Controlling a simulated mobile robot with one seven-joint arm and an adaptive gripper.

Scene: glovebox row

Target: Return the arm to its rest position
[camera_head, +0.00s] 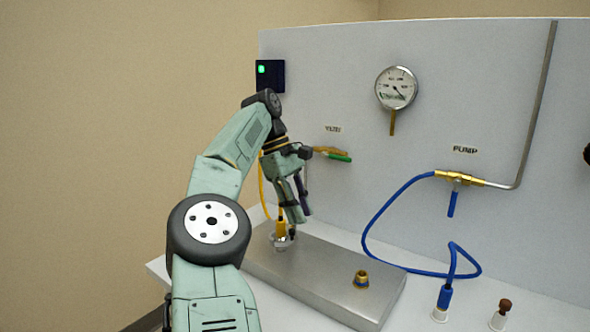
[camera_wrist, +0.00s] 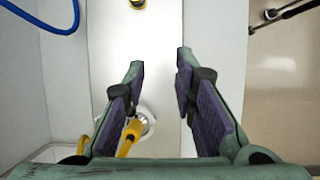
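My green arm rises from the lower left in the head view and bends down toward the panel. My gripper (camera_head: 298,224) points down over the left end of the steel block (camera_head: 320,275). In the wrist view my gripper (camera_wrist: 160,60) has its two purple-padded fingers well apart, with nothing held between the tips. A yellow hose connector (camera_head: 280,228) stands on a round fitting at the block's left end. It also shows in the wrist view (camera_wrist: 131,137), low and beside the left finger; whether they touch I cannot tell.
A white panel (camera_head: 460,60) stands behind, with a gauge (camera_head: 396,87), a green-handled valve (camera_head: 338,157) and the PUMP brass fitting (camera_head: 459,179). A blue hose (camera_head: 385,207) loops to the bench at right. A brass port (camera_head: 361,279) sits on the block. The left wall side is clear.

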